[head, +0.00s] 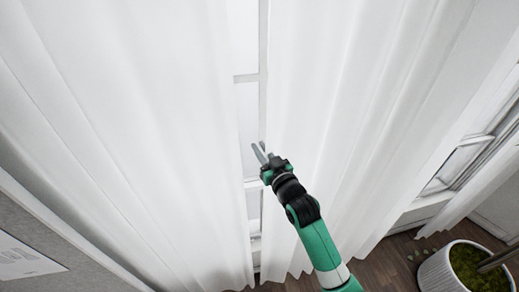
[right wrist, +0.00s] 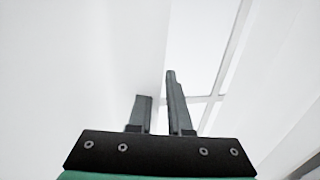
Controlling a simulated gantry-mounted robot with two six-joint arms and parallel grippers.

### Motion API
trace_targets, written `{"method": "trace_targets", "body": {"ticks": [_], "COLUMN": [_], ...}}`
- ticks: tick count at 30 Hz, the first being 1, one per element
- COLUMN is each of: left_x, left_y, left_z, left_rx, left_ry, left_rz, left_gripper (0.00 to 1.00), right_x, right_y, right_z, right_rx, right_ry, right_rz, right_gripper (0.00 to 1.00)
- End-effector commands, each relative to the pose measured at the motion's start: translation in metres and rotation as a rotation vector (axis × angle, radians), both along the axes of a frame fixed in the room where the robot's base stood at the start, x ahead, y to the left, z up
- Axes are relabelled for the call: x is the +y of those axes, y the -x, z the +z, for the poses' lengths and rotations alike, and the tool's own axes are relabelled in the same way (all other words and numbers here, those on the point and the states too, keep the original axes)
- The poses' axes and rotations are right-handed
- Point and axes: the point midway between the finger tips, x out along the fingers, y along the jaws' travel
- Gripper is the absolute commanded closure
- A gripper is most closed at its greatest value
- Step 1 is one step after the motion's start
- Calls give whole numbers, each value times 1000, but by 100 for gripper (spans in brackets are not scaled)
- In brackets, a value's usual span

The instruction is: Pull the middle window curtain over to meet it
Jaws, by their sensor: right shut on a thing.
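A wide white curtain (head: 125,120) hangs in folds on the left in the head view. A second white curtain (head: 335,110) hangs to its right, with a narrow strip of window between them. My right gripper (head: 260,152) is at this gap, by the left edge of the right-hand curtain. In the right wrist view its fingers (right wrist: 158,105) stand close together at a cloth edge and are shut on the curtain cloth. The cloth between them is hard to make out, white on white. My left gripper is not in view.
The window (head: 247,110) with pale bars shows in the gap. Another window (head: 460,160) is at the right. A round white planter (head: 440,270) stands on the wooden floor (head: 395,258) at the lower right. A grey panel with a paper is at the lower left.

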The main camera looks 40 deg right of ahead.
Motion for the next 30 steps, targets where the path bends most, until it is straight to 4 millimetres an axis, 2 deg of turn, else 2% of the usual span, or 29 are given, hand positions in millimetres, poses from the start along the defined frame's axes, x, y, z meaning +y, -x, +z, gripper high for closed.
{"method": "trace_targets", "body": {"ticks": [5,6,11,19,23,26,30], "left_x": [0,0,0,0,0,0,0], "left_y": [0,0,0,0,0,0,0], "left_z": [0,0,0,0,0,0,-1], "left_rx": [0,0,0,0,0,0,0], "left_ry": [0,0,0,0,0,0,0], "left_rz": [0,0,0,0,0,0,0], "left_gripper": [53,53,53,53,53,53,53], "right_x": [0,0,0,0,2,5,14], "right_y": [0,0,0,0,7,20,49], "right_z": [-1,-1,0,0,-1,-1,-1], "right_rx": [2,2,1,1,0,0,-1], "right_ry": [-1,0,1,1,1,1,1], "right_rz": [-1,-1,-1,-1,-1,-1,0], "right_gripper": [100,81,53,53,53,53,53]}}
